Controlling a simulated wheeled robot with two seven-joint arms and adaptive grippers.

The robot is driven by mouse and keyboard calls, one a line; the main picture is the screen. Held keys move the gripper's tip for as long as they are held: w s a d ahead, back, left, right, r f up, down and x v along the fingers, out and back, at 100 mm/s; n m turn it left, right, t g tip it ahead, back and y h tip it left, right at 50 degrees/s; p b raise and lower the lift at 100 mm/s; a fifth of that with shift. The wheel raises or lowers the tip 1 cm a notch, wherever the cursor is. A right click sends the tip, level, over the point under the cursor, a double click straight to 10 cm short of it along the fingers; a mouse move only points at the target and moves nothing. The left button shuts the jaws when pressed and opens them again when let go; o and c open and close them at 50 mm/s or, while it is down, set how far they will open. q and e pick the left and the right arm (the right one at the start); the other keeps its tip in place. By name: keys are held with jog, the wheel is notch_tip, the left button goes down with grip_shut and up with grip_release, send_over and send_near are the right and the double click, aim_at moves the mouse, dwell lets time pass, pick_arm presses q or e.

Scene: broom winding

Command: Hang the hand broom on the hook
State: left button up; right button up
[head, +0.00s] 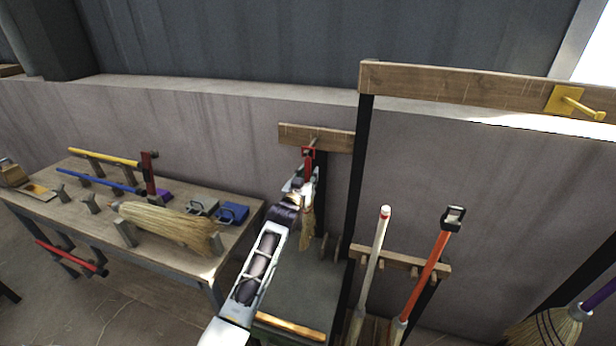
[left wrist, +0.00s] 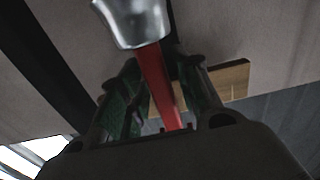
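The hand broom has a red handle (left wrist: 155,80), a metal collar (left wrist: 132,22) and straw bristles (head: 307,232). My left gripper (head: 301,182) is shut around its handle, with a green-padded finger on each side in the left wrist view (left wrist: 160,98). The broom is upright, bristles down, with the red handle end (head: 308,153) on top. The hook (head: 314,140) is on a short wooden board (head: 335,139) on a dark post. The handle end overlaps the hook area; I cannot tell whether they touch. My right gripper is out of view.
A workbench (head: 240,222) at left holds a straw broom head (head: 165,224), coloured handles and blocks. A rack with a white handle (head: 375,250) and an orange handle (head: 427,275) stands at right. A higher beam (head: 450,82) carries a yellow hook (head: 577,103).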

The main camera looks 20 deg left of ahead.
pick_arm(q)
jog(key=shift+o, duration=0.2)
jog(key=shift+s+f, duration=0.1)
jog(key=shift+s, duration=0.75)
jog(key=s, duration=1)
jog(key=shift+s+a, duration=0.15)
jog(key=shift+a, duration=0.1)
dwell(0.4)
